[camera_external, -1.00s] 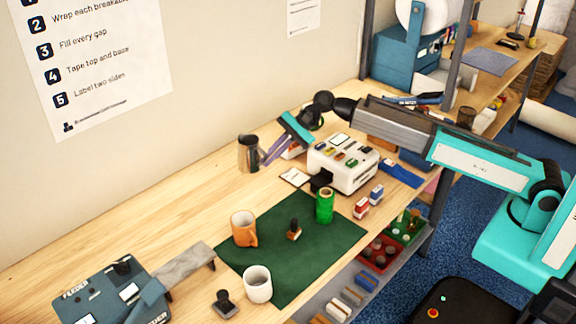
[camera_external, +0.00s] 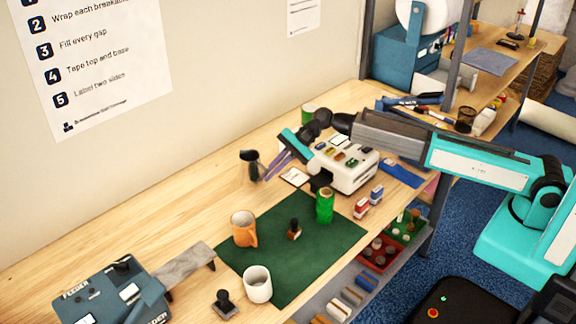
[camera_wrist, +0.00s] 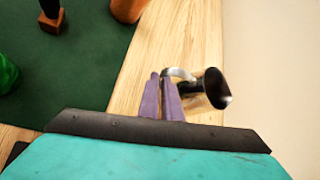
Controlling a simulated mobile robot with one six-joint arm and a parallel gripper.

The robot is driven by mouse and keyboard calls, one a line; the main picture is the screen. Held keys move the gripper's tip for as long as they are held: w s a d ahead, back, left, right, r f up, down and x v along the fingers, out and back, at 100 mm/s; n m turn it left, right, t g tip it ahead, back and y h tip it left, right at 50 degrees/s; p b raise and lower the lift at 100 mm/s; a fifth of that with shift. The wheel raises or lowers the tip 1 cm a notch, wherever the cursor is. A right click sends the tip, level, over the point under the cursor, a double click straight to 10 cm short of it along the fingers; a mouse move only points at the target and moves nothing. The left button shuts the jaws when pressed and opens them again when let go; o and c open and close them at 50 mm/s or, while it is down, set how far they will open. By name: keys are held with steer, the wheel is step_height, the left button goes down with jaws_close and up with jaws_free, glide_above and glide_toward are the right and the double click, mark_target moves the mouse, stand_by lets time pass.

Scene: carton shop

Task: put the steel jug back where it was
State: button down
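The steel jug (camera_external: 247,172) is near the back of the wooden bench, left of the white box. Its shiny body mirrors the wood, and its dark mouth shows. My gripper (camera_external: 264,176) is at the jug's right side, with its purple fingers close together at the handle. In the wrist view, the jug (camera_wrist: 196,98) lies right of my gripper (camera_wrist: 160,80), and its curved handle reaches the fingertips. The fingers look shut on the handle. I cannot tell whether the jug's base touches the bench.
The white box (camera_external: 345,168) stands right of my gripper. Another green can (camera_external: 308,114) stands behind my arm. Bare bench lies left of the jug.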

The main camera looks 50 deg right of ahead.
steer(key=shift+f, duration=0.1)
steer(key=shift+f+p, duration=0.45)
steer(key=shift+f, duration=1.3)
steer(key=shift+f, duration=0.15)
steer(key=c, duration=1.9)
jaws_free()
steer(key=shift+c, duration=0.2)
steer(key=b+v, duration=0.2)
steer(key=v, duration=1)
